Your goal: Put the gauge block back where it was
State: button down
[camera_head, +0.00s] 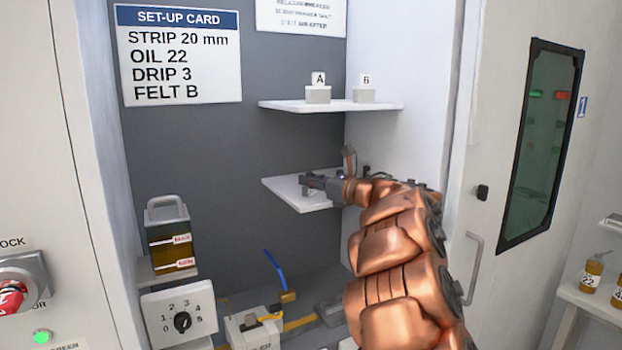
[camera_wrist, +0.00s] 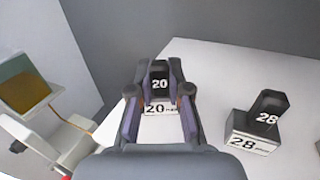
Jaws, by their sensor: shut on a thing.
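The gauge block marked 20 (camera_wrist: 160,107) sits between the fingers of my gripper (camera_wrist: 160,92) in the wrist view, with its dark upright grip marked 20 on top. My gripper is shut on it. In the head view my gripper (camera_head: 318,182) is at the lower white shelf (camera_head: 285,190), and mostly hides the block. The block is at the left part of this shelf, which also shows in the wrist view (camera_wrist: 215,75). I cannot tell whether its underside touches the shelf.
A second block marked 28 (camera_wrist: 250,138) stands on the same shelf to the right. The upper shelf (camera_head: 285,105) holds pieces marked A (camera_head: 318,95) and B (camera_head: 364,95). An oil reservoir (camera_head: 168,240) stands at left. The set-up card (camera_head: 180,55) reads STRIP 20 mm.

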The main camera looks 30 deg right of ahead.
jog(key=shift+f+b, duration=0.3)
jog(key=shift+b, duration=0.05)
jog(key=c, duration=1.1)
grip_release()
jog(key=shift+r, duration=0.1)
jog(key=shift+r+p, duration=0.15)
jog(key=shift+p, duration=0.15)
jog(key=shift+s+d, duration=0.15)
jog(key=shift+s, duration=0.2)
jog(key=b+v, duration=0.3)
jog(key=v, duration=0.8)
jog(key=shift+s+b, duration=0.2)
jog(key=shift+b, duration=0.2)
jog(key=shift+w, duration=0.1)
